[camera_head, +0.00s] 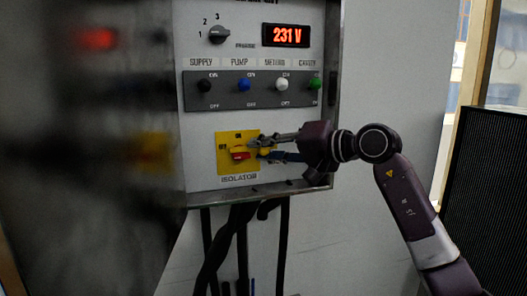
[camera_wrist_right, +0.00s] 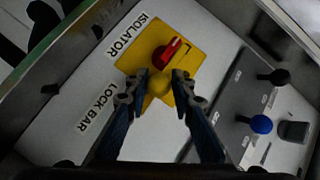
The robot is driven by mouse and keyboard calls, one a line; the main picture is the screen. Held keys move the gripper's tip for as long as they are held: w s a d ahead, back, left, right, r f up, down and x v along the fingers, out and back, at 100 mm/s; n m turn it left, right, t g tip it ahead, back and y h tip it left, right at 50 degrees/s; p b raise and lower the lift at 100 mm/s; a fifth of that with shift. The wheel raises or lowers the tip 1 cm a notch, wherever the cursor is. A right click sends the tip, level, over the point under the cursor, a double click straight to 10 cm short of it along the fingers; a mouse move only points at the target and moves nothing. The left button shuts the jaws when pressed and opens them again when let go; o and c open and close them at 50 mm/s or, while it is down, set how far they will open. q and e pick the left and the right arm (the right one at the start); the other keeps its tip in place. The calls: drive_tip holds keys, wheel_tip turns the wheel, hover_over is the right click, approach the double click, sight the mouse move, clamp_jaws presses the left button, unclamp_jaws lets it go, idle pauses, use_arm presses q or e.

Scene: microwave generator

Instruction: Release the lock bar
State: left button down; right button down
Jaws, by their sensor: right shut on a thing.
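The yellow isolator plate (camera_head: 225,166) is on the lower part of the panel, with a red isolator handle (camera_head: 240,156) on it. In the right wrist view the red handle (camera_wrist_right: 169,52) sits just beyond my fingertips. The lock bar shows as a yellow knob (camera_wrist_right: 159,84) beside the handle, next to a LOCK BAR label. My right gripper (camera_head: 262,148) reaches in from the right and its fingers are closed around this knob; they also show in the right wrist view (camera_wrist_right: 160,82). The fingers partly hide the knob in the head view. My left gripper is not seen.
Above the isolator is a grey strip (camera_head: 250,103) with black, blue, white and green switches. Higher up are a rotary selector (camera_head: 219,35) and a display (camera_head: 286,35) reading 231 V. A dark blurred door fills the left side. Black cables (camera_head: 241,235) hang below the panel.

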drive_tip(key=shift+w+d+m+y+b, duration=0.15)
drive_tip(key=shift+m+y+b, duration=0.15)
drive_tip(key=shift+b, duration=0.45)
drive_tip(key=shift+r+b, duration=0.1)
drive_tip(key=shift+b, duration=0.3)
drive_tip(key=shift+r+m+t, duration=0.2)
drive_tip(key=shift+m+t, duration=0.1)
drive_tip(key=shift+m, duration=0.1)
drive_tip(key=shift+r+y, duration=0.2)
drive_tip(key=shift+y, duration=0.1)
drive_tip(key=shift+r, duration=0.2)
drive_tip(key=c, duration=2.2)
unclamp_jaws()
drive_tip(key=o, duration=0.5)
drive_tip(key=shift+f, duration=0.25)
